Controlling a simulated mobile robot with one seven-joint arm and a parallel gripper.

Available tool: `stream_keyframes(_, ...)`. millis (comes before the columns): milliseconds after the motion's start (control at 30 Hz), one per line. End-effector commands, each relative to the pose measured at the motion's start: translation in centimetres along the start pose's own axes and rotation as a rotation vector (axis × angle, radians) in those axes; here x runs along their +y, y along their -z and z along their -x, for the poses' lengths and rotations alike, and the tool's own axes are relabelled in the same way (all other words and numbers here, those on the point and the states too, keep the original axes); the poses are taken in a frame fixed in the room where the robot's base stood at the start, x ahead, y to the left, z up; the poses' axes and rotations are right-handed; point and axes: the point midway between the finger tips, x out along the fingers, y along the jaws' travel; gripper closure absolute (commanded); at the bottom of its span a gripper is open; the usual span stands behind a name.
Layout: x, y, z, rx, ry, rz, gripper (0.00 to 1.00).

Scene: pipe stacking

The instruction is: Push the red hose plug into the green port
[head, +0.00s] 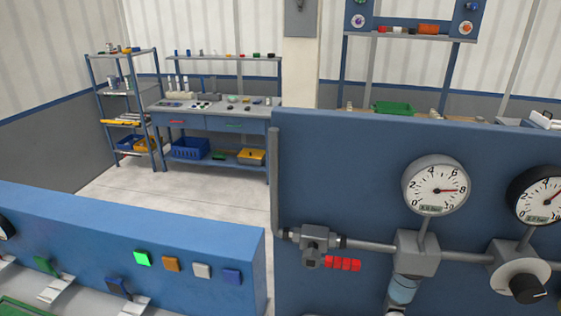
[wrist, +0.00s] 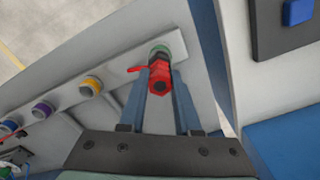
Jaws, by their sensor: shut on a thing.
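The red hose plug (wrist: 160,78) sits between the two fingers of my gripper (wrist: 162,88) in the wrist view, and the gripper is shut on it. A thin red tab sticks out to its left. The green port (wrist: 159,50) is on the pale panel (wrist: 115,52) directly beyond the plug, in line with it. The plug hides part of the port's front, so I cannot tell how far in it is. I cannot make out the plug, the port or my gripper in the head view.
The same panel carries a yellow port (wrist: 91,86), a purple port (wrist: 42,110) and a blue port (wrist: 8,127). A blue button (wrist: 298,11) is at the upper right. The head view shows a blue gauge panel (head: 340,170) with a red-handled valve (head: 343,264), and a workbench (head: 215,113) behind.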

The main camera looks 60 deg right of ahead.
Motion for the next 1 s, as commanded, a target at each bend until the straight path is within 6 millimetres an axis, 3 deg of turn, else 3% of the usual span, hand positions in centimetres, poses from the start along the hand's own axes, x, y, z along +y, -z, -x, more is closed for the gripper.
stream_keyframes(733,0.0,0.0,-1.4,0.0,0.001,0.0,1.0)
stream_keyframes(767,0.0,0.0,-1.4,0.0,0.001,0.0,0.67)
stream_keyframes(933,0.0,0.0,-1.4,0.0,0.001,0.0,0.36)
stream_keyframes(1000,0.0,0.0,-1.4,0.0,0.001,0.0,0.33)
